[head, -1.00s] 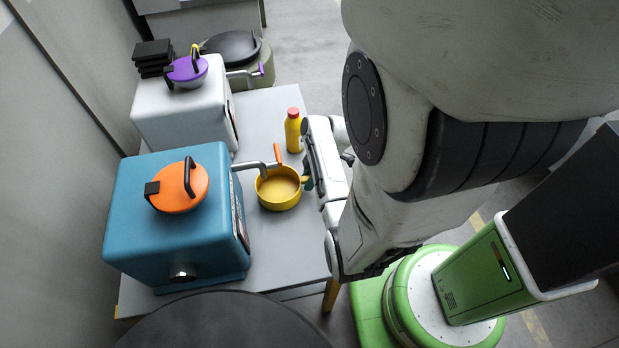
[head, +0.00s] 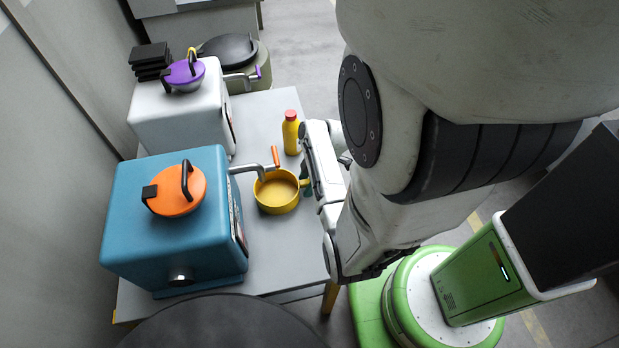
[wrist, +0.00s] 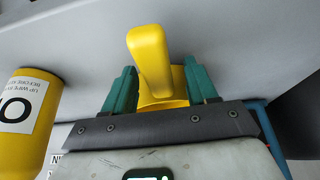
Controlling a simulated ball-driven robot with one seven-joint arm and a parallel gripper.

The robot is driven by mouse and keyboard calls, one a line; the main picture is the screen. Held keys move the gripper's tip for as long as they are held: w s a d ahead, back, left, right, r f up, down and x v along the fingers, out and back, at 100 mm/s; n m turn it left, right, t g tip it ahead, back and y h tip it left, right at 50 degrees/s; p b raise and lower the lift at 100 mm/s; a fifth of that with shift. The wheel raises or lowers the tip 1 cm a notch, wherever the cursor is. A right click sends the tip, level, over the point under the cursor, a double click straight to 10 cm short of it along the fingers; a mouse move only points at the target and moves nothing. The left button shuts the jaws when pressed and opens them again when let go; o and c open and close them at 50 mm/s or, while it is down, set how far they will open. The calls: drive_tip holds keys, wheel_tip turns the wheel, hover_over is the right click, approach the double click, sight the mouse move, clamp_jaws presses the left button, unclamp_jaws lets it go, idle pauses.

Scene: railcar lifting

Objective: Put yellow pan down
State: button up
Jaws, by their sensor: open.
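The yellow pan (head: 276,205) rests upright on the grey table, just right of the blue machine and under its spout. Its yellow handle (wrist: 150,62) stands between the two green fingers of my gripper (wrist: 161,88) in the wrist view. The fingers are open, with a gap on each side of the handle. In the head view my gripper (head: 306,184) is at the pan's right side, mostly hidden behind my arm.
The blue machine (head: 135,235) with an orange lid stands left of the pan. A yellow bottle (head: 290,138) with a red cap stands behind the pan; a yellow bottle also shows in the wrist view (wrist: 22,125). A white machine (head: 165,128) is farther back.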

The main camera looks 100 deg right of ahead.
drive_tip(key=v, duration=1.2)
